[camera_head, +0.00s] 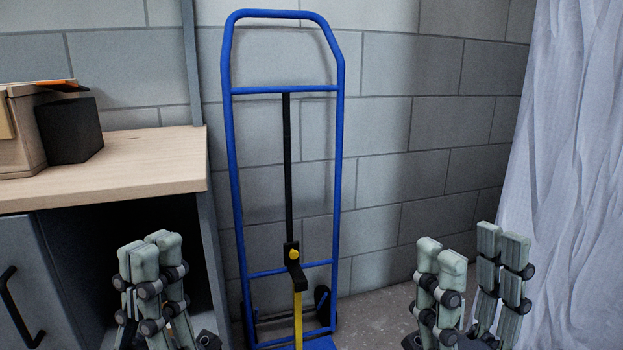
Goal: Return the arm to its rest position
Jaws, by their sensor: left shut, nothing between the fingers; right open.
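My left gripper (152,262) is at the lower left, its pale fingers pointing up and close together with nothing between them. It shows in front of the dark opening under the workbench. My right gripper (468,258) is at the lower right, its fingers pointing up and spread apart, with nothing between them. It shows in front of the grey floor and the block wall. The lower parts of both grippers are cut off by the bottom edge of the view.
A blue hand truck (340,190) stands upright against the block wall (440,120), between my grippers in the picture. A wooden-topped workbench (150,165) at left carries a black box (70,130) and a cardboard box (22,135). A pale sheet (570,130) hangs at right.

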